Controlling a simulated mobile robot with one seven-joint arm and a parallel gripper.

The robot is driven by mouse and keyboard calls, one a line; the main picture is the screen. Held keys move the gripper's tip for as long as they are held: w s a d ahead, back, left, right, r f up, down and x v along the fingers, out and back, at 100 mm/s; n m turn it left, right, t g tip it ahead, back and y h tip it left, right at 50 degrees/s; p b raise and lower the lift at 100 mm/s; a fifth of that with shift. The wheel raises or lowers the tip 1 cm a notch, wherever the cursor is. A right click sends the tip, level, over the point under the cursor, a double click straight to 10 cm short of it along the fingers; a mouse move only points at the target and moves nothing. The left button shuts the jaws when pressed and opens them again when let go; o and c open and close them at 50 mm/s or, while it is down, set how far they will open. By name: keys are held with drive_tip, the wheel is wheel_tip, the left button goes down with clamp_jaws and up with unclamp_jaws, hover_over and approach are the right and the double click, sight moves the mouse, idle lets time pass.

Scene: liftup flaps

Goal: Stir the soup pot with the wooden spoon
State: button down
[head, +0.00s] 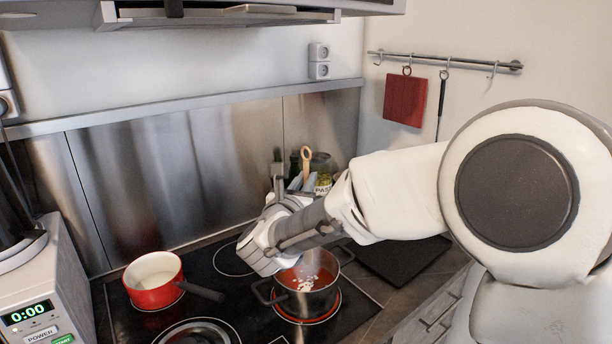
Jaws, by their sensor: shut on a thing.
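The soup pot (322,303), dark metal with two side handles, stands on the front right hob ring. It holds red soup (291,278) with pale bits on top. My gripper (268,258) is over the pot's left back rim, seen from behind. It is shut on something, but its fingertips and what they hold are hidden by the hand. A light wooden piece with a rounded, looped top (306,153) shows upright behind my wrist. Its lower part is hidden, so I cannot tell whether it is the wooden spoon or whether my gripper holds it.
A red saucepan (155,296) stands to the left, its handle pointing right. A lid-like round item (196,335) lies at the front. Bottles and a jar (321,170) stand behind my wrist. A dark board (400,262) lies to the right. A range hood (215,12) hangs above.

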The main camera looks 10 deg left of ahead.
drive_tip(key=shift+f+b, duration=4.7)
drive_tip(key=shift+b, duration=1.35)
drive_tip(key=shift+d, duration=0.1)
